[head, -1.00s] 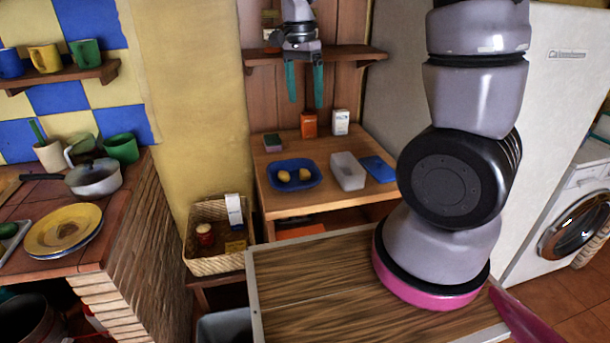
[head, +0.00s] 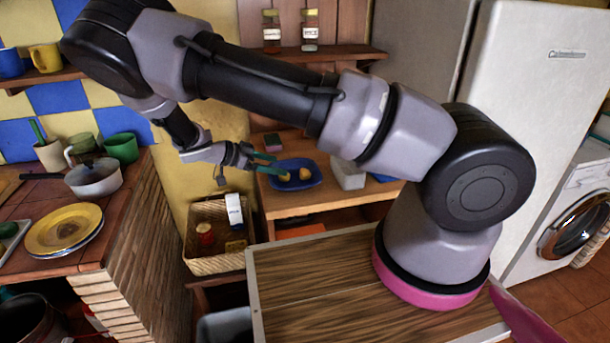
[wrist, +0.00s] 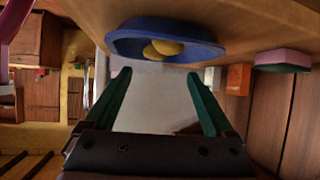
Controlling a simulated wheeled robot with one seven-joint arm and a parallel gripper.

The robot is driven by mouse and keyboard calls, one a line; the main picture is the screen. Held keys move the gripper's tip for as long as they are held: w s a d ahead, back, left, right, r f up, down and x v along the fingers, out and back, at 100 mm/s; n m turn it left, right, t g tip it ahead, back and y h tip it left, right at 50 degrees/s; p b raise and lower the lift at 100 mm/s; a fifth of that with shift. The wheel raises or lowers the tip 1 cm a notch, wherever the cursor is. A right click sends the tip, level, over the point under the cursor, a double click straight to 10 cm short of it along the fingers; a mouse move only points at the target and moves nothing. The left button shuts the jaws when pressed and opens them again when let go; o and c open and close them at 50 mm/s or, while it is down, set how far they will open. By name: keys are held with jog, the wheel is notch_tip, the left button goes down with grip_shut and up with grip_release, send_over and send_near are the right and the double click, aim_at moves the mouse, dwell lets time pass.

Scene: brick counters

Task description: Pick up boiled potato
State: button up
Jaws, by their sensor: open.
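Two yellow boiled potatoes lie in a blue dish (head: 315,183) on the wooden counter; one potato (head: 305,174) shows clearly in the head view, the other (head: 284,178) is partly beside my fingers. In the wrist view the potatoes (wrist: 167,47) overlap inside the dish (wrist: 210,54) at the top. My gripper (head: 264,163) has green fingers and is open and empty. It reaches in from the left at the dish's left edge. In the wrist view my gripper (wrist: 158,82) points toward the dish, with both fingertips apart from the potatoes.
A pale container (head: 347,175) stands right of the dish, partly behind my arm. A sponge (head: 272,142) lies behind the dish. A wicker basket (head: 215,260) with a jar and boxes stands below left. A shelf (head: 340,54) with two spice jars hangs above.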

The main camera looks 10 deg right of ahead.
aim_at(301, 172)
jog(key=x, duration=0.4)
jog(key=shift+d+f, duration=0.15)
jog(key=shift+d, duration=0.1)
jog(key=x, duration=0.4)
jog(key=shift+s+d, duration=0.2)
jog(key=shift+s, duration=0.2)
jog(key=shift+w+d+f, duration=0.15)
jog(key=shift+d+f, duration=0.1)
jog(key=shift+d, duration=0.15)
grip_shut()
